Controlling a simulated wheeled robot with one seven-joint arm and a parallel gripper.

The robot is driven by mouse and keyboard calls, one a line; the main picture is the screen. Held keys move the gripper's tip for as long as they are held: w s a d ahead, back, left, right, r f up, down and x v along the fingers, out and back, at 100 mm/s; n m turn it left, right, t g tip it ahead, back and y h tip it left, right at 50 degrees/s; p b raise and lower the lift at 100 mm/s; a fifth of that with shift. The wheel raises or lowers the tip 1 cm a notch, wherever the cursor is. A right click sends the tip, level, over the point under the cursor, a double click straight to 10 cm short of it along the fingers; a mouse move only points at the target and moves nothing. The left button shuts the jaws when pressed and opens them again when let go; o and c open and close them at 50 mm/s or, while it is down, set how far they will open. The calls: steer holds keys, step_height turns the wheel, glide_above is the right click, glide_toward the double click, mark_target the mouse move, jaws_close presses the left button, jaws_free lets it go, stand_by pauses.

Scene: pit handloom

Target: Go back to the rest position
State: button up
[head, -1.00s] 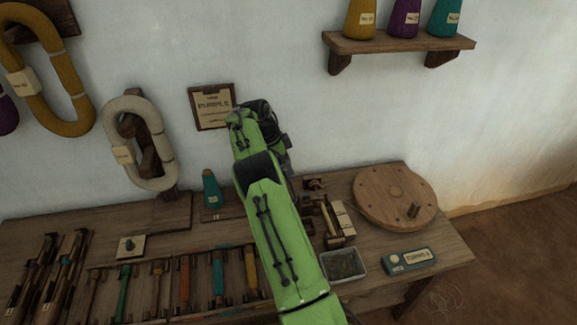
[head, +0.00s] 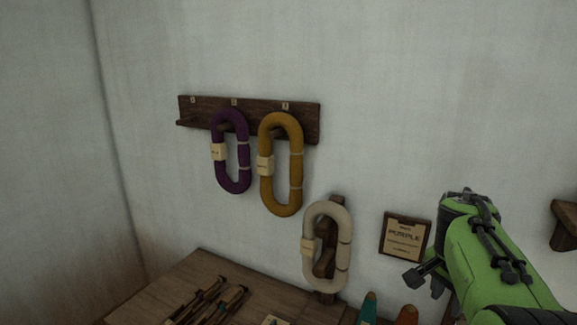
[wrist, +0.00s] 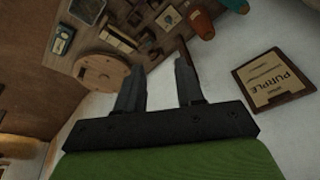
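My gripper (head: 425,283) is at the right of the head view, at the end of my green arm, in front of the white wall. In the wrist view its two dark fingers (wrist: 159,75) stand apart with nothing between them. It is open and empty. A framed card reading "PURPLE" (head: 406,236) hangs on the wall just left of the gripper; it also shows in the wrist view (wrist: 272,82).
A purple hank (head: 230,152) and a yellow hank (head: 281,165) hang from a wall rack (head: 308,124). A cream hank (head: 328,248) hangs lower. Teal (head: 367,309) and orange (head: 407,316) cones stand near the wooden bench (head: 185,276). A round wooden disc (wrist: 101,79) lies beyond.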

steer(key=s+a+n+t+y+p, duration=0.1)
steer(key=s+a+n, duration=0.5)
steer(key=s+a, duration=0.2)
steer(key=s+a+n+t+y+p, duration=0.1)
steer(key=s+a+n, duration=0.5)
steer(key=s, duration=0.7)
steer(key=shift+a+r+n+t+y+p, duration=0.3)
steer(key=shift+a+r+n+t+p, duration=0.1)
steer(key=shift+a+t, duration=0.5)
steer(key=shift+s, duration=0.1)
